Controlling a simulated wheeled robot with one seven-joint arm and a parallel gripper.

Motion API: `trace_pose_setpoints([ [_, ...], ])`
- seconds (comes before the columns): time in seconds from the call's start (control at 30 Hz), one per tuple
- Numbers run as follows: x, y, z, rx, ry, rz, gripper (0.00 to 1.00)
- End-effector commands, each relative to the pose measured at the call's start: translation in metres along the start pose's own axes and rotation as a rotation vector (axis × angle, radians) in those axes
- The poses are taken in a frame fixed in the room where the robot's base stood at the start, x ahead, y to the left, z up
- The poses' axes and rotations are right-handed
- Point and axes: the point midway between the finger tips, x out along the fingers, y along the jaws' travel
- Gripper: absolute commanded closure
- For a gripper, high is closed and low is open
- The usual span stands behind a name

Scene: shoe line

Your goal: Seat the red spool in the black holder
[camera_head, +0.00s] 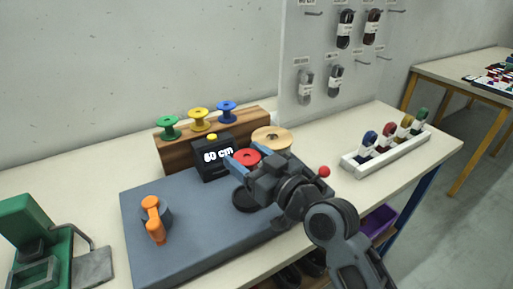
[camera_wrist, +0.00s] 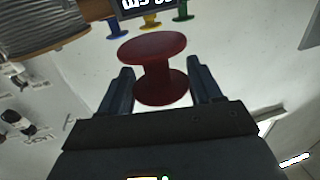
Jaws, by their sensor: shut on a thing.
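The red spool (camera_head: 247,157) is between the two fingers of my gripper (camera_head: 238,162). In the wrist view the spool (camera_wrist: 153,62) shows both flanges and its narrow waist, with one finger on each side. My gripper (camera_wrist: 160,92) is shut on it. The black holder (camera_head: 244,200) appears as a low dark round piece on the grey board, partly hidden by my gripper. The spool appears raised and apart from it; the exact height cannot be told.
A black display box (camera_head: 213,160) reading 60 cm stands close to the left of the spool. Behind it, a wooden block (camera_head: 178,157) carries green, yellow and blue spools. An orange-handled device (camera_head: 153,222) sits on the grey board (camera_head: 190,250).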

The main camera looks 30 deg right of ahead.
Motion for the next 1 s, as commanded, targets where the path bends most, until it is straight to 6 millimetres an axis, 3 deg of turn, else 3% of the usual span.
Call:
trace_pose_setpoints([
  [0.27,0.001,-0.002,0.010,-0.003,0.001,0.002,0.66],
  [0.8,0.001,-0.002,0.057,-0.002,0.000,0.001,0.66],
  [1.0,0.001,-0.002,0.060,-0.002,0.001,0.001,0.66],
])
